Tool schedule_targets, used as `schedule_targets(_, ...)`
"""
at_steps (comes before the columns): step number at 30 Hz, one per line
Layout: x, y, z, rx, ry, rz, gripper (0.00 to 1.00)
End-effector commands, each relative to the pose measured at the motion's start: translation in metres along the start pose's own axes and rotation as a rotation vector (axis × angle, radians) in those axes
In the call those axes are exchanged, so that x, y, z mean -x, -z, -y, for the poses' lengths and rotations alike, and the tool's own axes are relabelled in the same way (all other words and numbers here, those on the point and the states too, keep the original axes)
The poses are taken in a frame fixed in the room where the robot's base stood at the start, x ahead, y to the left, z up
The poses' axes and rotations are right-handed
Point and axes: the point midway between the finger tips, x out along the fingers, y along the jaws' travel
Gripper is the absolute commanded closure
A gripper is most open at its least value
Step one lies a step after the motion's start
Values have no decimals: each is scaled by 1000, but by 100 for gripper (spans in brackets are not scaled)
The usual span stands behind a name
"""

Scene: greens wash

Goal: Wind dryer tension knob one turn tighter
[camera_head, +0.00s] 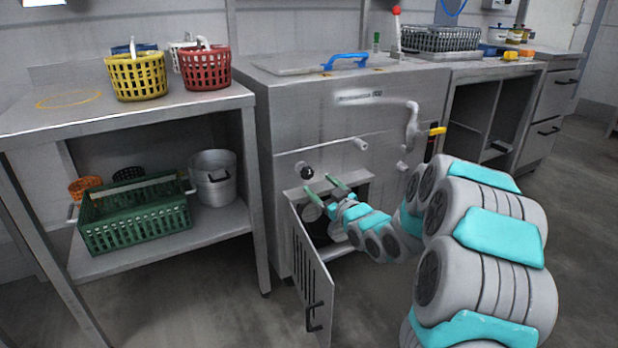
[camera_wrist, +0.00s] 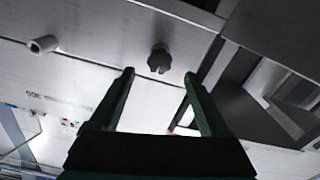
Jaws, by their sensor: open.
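A small black knob (camera_head: 306,172) sits on the front of the steel machine, just above its open lower compartment. In the wrist view the dark lobed knob (camera_wrist: 159,58) lies ahead of the fingertips, roughly centred between them. My gripper (camera_head: 321,185) is open and empty, with its two green fingers pointing toward the machine front, close to the knob. In the wrist view the fingers of my gripper (camera_wrist: 158,76) stand well apart, and the knob appears just beyond their tips. I cannot tell any mark of the knob's turn.
The compartment's slatted door (camera_head: 318,283) hangs open below my gripper. A pale round stub (camera_head: 361,144) and a crank with a yellow handle (camera_head: 437,131) stick out on the right. A steel table (camera_head: 50,118) with baskets stands on the left. A blue handle (camera_head: 345,61) tops the machine.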

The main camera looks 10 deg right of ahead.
Motion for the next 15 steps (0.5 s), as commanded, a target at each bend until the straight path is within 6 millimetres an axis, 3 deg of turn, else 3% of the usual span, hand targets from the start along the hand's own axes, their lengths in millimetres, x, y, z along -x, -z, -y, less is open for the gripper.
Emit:
schedule_targets(9,-47,0,1,2,2,1,20)
schedule_targets(15,-65,-1,0,0,0,3,20)
